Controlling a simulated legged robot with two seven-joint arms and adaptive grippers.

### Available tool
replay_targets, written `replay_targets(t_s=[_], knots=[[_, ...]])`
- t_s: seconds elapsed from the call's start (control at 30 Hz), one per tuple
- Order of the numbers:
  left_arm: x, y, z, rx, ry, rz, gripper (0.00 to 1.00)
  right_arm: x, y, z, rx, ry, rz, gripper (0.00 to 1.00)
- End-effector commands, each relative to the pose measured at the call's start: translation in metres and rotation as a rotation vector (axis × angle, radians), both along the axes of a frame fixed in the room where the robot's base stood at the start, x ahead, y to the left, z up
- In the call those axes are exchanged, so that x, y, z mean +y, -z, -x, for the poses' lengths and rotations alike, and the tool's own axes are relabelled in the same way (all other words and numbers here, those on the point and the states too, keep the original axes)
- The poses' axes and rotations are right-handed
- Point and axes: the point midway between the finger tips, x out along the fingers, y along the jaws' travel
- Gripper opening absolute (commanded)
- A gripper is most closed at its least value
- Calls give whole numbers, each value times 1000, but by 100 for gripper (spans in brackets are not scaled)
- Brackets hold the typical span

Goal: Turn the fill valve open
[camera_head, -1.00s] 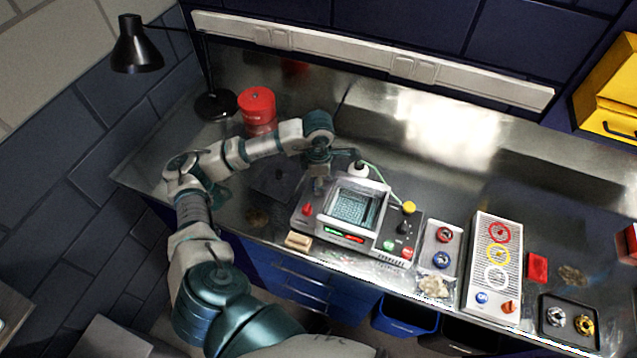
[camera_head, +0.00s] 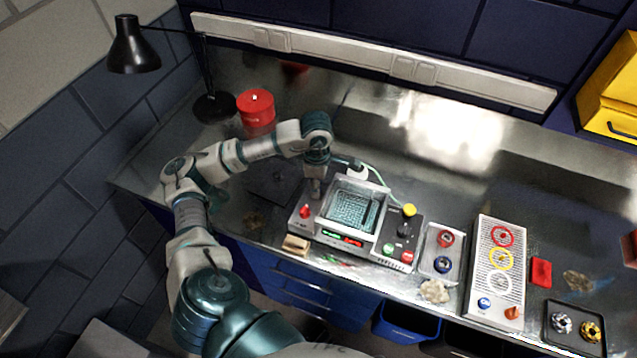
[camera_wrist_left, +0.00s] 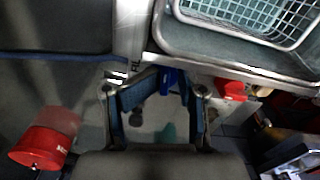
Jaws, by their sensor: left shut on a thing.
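The cleaning unit (camera_head: 381,247), with a wire basket (camera_head: 352,209) in its tank, stands on the metal bench. My left gripper (camera_head: 314,194) points down at the unit's left end, beside the tank. In the left wrist view the gripper (camera_wrist_left: 168,82) is closed on a small blue part, which I take as the fill valve (camera_wrist_left: 170,79), beside partly covered lettering. The fingers hide much of the valve, so its angle cannot be read. A red knob (camera_head: 305,211) sits just in front of the gripper; it also shows in the left wrist view (camera_wrist_left: 231,88). My right gripper is out of view.
A red canister (camera_head: 256,108) and black lamp (camera_head: 134,52) stand behind my left arm. A white bottle neck (camera_head: 358,172) is close behind the tank. A panel with coloured rings (camera_head: 497,265) lies to the right. The back of the bench is mostly clear.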

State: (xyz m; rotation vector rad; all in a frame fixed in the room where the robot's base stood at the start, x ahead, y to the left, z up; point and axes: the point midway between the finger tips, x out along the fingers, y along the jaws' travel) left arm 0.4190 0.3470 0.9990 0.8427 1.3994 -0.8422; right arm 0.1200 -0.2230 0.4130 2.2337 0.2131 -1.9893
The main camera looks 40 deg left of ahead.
Motion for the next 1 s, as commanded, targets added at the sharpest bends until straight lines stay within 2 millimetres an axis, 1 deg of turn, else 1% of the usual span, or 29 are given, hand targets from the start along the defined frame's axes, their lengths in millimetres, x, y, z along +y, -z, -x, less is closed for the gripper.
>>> replay_targets(t_s=[0.03, 0.07, 0.37, 0.47, 0.57, 0.67, 0.7, 0.8, 0.9, 1.0], knots=[[0, 5, 5, 24, 6, -3, 5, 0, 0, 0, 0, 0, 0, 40], [0, 5, 5, 24, 6, -3, 41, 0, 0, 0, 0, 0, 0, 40], [0, 4, 3, 19, 3, -2, 41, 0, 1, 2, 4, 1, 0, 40], [0, -2, 2, 17, 3, -1, 41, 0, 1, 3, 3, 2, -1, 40], [0, -18, 1, 11, 2, -2, 41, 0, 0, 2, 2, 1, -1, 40], [0, -41, 0, 7, 2, -1, 41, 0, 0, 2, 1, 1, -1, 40], [0, -52, 0, 7, 2, -1, 41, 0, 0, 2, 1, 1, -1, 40], [0, -74, -1, 7, 1, -4, 41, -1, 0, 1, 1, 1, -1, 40], [0, -91, 0, 8, 0, -4, 41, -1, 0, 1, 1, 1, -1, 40], [0, -102, -1, 10, 2, -4, 41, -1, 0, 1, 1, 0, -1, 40]])
